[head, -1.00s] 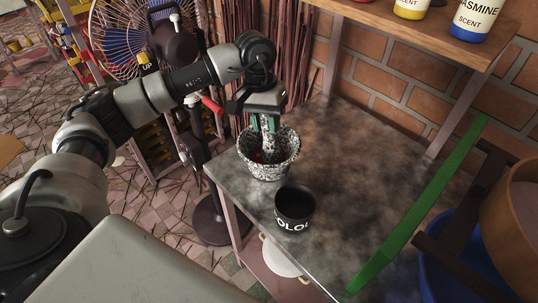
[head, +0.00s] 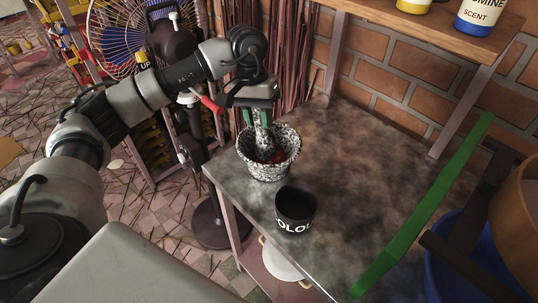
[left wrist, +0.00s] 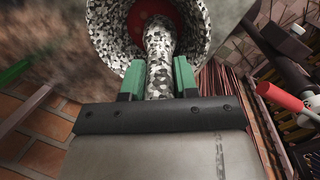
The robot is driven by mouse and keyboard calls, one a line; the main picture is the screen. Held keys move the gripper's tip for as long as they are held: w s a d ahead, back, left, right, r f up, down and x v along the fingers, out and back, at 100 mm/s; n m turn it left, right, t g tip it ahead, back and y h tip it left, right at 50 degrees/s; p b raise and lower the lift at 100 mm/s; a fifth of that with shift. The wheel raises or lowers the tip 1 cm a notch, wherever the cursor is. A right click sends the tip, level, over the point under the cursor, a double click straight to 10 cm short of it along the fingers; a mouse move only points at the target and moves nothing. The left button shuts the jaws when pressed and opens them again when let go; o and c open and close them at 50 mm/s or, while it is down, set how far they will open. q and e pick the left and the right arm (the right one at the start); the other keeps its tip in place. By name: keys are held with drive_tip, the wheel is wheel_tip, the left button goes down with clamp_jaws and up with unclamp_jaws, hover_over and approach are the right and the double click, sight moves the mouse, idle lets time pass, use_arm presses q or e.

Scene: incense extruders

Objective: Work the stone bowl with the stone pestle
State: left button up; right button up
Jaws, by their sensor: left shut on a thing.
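The speckled black-and-white stone bowl (head: 268,168) stands near the left corner of the metal table, with some red material (head: 272,157) inside. My left gripper (head: 258,116) is above the bowl, shut on the speckled stone pestle (head: 263,138). The pestle's lower end is inside the bowl and it leans slightly. In the left wrist view the green fingers (left wrist: 158,80) clasp the pestle (left wrist: 159,50) from both sides, and its far end reaches into the bowl (left wrist: 208,28) by the red material (left wrist: 165,14). Whether it touches the bottom is hidden. My right gripper is not in view.
A black cup with white lettering (head: 295,207) stands near the table's front edge. A long green bar (head: 425,212) runs along the right side. A wooden shelf (head: 440,35) with bottles is above. The table's middle (head: 350,165) is clear.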

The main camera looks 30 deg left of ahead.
use_arm(q)
drive_tip(key=shift+s+d+f, duration=0.1)
drive_tip(key=shift+s, duration=0.4)
drive_tip(key=shift+s+d+b, duration=0.25)
drive_tip(key=shift+d+b, duration=0.15)
drive_tip(key=shift+d, duration=0.15)
drive_tip(key=shift+w+a+r+p, duration=0.1)
drive_tip(key=shift+w+r+p, duration=0.1)
drive_tip(key=shift+r+p, duration=1.15)
drive_tip(key=shift+w+d+r+p, duration=0.15)
drive_tip(key=shift+r+p, duration=0.35)
drive_tip(key=shift+r, duration=1.65)
drive_tip(key=shift+w+a+r+p, duration=0.2)
drive_tip(key=shift+r+p, duration=0.75)
drive_tip(key=shift+r, duration=0.8)
